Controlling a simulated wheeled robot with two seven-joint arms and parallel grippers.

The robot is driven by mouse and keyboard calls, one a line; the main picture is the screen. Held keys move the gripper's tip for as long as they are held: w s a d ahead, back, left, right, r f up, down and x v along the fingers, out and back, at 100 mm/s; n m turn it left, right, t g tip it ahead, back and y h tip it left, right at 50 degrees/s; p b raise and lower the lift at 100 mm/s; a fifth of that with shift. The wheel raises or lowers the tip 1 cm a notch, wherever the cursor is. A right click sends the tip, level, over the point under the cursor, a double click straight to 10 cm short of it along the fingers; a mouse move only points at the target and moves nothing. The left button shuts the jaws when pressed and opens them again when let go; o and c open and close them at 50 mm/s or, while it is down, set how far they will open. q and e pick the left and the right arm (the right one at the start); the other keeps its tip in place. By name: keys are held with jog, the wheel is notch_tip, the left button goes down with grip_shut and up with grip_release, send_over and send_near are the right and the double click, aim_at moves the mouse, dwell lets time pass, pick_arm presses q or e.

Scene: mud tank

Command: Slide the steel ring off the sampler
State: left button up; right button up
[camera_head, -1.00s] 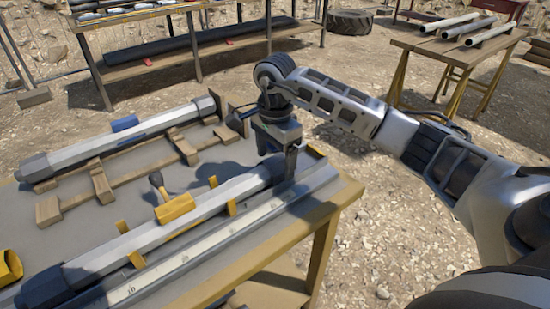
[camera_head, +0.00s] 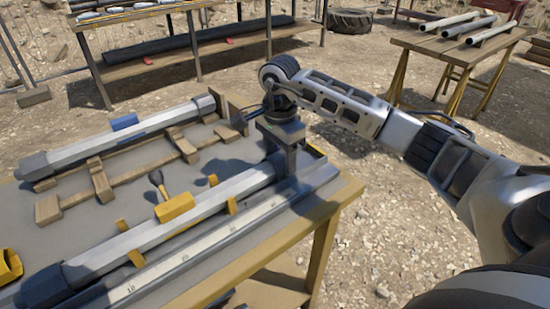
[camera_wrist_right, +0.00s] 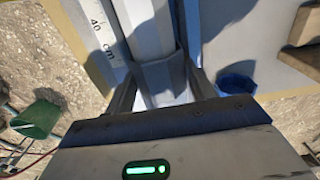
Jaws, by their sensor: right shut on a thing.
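The sampler (camera_head: 200,208) is a long pale tube with dark ends, lying on the near table in the head view. It also shows in the right wrist view (camera_wrist_right: 146,28), running up from the gripper. My right gripper (camera_head: 286,168) points down at the tube's right end. In the right wrist view its fingers stand on both sides of a grey collar at that end, which looks like the steel ring (camera_wrist_right: 160,76), and are shut on it. The collar is mostly hidden in the head view. My left gripper is in neither view.
Yellow brackets and a yellow block (camera_head: 175,206) hold the tube. A graduated rail (camera_head: 205,243) lies along its near side. A similar tube (camera_head: 130,139) lies on a wooden cradle behind. A blue cup-like piece (camera_wrist_right: 237,86) is beside the gripper. The table's right edge is close.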

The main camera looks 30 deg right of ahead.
pick_arm(q)
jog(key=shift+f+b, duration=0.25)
jog(key=shift+b, duration=0.2)
pick_arm(e)
jog(key=shift+w+d, duration=0.2)
jog(key=shift+d, duration=2.2)
jog(key=o, duration=1.3)
jog(key=shift+c, duration=0.2)
pick_arm(q)
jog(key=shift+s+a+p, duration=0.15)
jog(key=shift+p, duration=0.55)
pick_arm(e)
notch_tip(320, 180, up, 16)
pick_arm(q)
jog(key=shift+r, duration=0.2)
pick_arm(e)
jog(key=shift+s, duration=0.1)
